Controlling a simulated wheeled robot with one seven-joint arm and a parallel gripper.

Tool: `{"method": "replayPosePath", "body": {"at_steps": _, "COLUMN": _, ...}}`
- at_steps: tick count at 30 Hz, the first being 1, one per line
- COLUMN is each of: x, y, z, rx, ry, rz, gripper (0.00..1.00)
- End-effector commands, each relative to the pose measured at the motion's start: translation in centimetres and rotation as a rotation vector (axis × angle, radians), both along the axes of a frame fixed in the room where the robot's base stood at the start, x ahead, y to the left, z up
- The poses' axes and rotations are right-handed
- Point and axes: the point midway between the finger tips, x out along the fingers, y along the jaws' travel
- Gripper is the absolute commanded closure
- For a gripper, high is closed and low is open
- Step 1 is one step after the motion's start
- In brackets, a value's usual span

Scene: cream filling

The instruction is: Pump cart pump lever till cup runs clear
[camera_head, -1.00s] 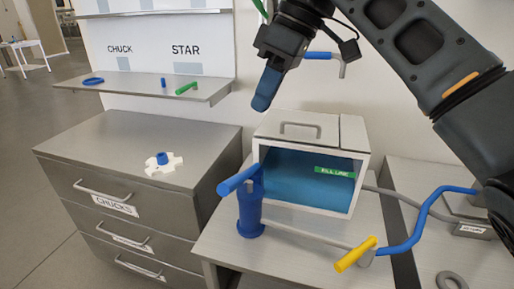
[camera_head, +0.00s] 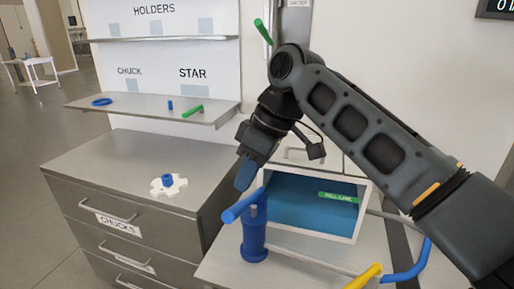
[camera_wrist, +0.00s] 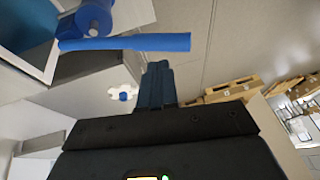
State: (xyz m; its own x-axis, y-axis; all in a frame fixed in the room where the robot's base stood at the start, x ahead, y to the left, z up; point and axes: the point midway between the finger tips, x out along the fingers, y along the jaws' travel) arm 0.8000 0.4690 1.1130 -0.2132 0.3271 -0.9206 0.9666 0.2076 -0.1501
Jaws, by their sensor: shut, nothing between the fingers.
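The blue pump (camera_head: 254,240) stands upright on the grey cart top. Its blue lever (camera_head: 242,205) sticks out at the top toward the lower left. In the wrist view the lever (camera_wrist: 125,43) runs across the upper left. My gripper (camera_head: 244,182) is shut and empty, pointing down just above and behind the lever. I cannot tell if it touches the lever. In the wrist view the closed fingers (camera_wrist: 157,75) lie just below the lever's right part. The white-framed box (camera_head: 361,212) with a blue inside and a green "FILL LINE" label (camera_head: 338,197) is behind the pump. No separate cup is clearly seen.
A yellow-handled lever (camera_head: 364,277) and blue pipe (camera_head: 408,272) are at the cart's front right. The drawer cabinet (camera_head: 120,160) at left bears a white star-shaped piece (camera_head: 178,187). A shelf (camera_head: 140,115) holds small blue and green parts.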

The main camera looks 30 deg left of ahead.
Motion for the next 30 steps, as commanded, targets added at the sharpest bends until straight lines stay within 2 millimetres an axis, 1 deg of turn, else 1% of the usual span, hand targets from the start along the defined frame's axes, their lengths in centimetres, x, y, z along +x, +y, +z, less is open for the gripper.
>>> {"method": "replayPosePath", "body": {"at_steps": 4, "x": -0.9, "y": 0.0, "z": -1.6, "rx": 0.0, "ry": 0.001, "rz": -0.001, "gripper": 1.0}}
{"method": "replayPosePath", "body": {"at_steps": 9, "x": -1.4, "y": 0.2, "z": -2.6, "rx": 0.001, "ry": 0.0, "rz": 0.0, "gripper": 1.0}}
{"method": "replayPosePath", "body": {"at_steps": 23, "x": -1.5, "y": 0.2, "z": -2.9, "rx": 0.002, "ry": -0.007, "rz": 0.0, "gripper": 1.0}}
{"method": "replayPosePath", "body": {"at_steps": 30, "x": -1.9, "y": 0.1, "z": -3.9, "rx": 0.024, "ry": -0.092, "rz": 0.001, "gripper": 1.0}}
